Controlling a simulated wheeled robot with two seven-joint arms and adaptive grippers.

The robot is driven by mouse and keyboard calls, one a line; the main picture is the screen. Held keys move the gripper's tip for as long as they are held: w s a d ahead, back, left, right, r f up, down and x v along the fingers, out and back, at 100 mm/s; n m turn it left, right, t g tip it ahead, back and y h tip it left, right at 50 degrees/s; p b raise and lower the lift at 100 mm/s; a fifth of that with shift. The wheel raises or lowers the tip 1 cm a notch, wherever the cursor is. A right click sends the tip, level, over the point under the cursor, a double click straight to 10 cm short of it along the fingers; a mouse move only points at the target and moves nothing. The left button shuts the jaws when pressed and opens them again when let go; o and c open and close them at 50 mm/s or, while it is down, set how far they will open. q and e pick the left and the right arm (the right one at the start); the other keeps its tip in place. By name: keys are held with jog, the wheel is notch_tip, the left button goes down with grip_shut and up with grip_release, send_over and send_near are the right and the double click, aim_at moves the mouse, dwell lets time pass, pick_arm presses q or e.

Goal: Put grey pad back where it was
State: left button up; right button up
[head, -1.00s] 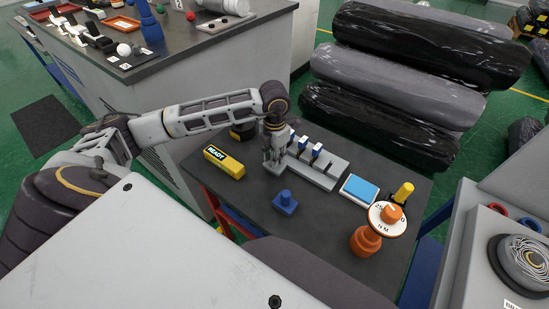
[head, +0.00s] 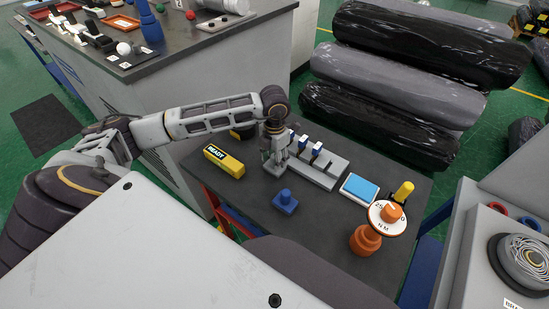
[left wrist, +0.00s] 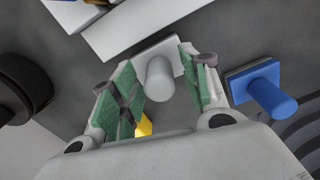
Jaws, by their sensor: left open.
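The grey pad (left wrist: 158,77) with its round upright knob shows in the left wrist view, between the fingers of my left gripper (left wrist: 158,92). The fingers, with green inner faces, are open on either side of the knob; I see gaps, so it is not clasped. In the head view my left gripper (head: 273,164) points down at the dark table (head: 240,195) and mostly hides the grey pad. A similar blue pad (head: 285,201) with a blue knob stands near it; it also shows in the left wrist view (left wrist: 262,86). My right gripper is not in view.
A grey slotted rack (head: 318,172) with several upright pieces stands right beside the gripper. A yellow READY box (head: 224,161) lies left. A blue-topped block (head: 360,189), an orange dial (head: 388,216) and a yellow cylinder (head: 403,192) stand right. The table's front middle is clear.

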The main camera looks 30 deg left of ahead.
pick_arm(q)
jog(key=shift+r, duration=0.15)
notch_tip(320, 180, up, 12)
dwell(0.9)
dwell(0.4)
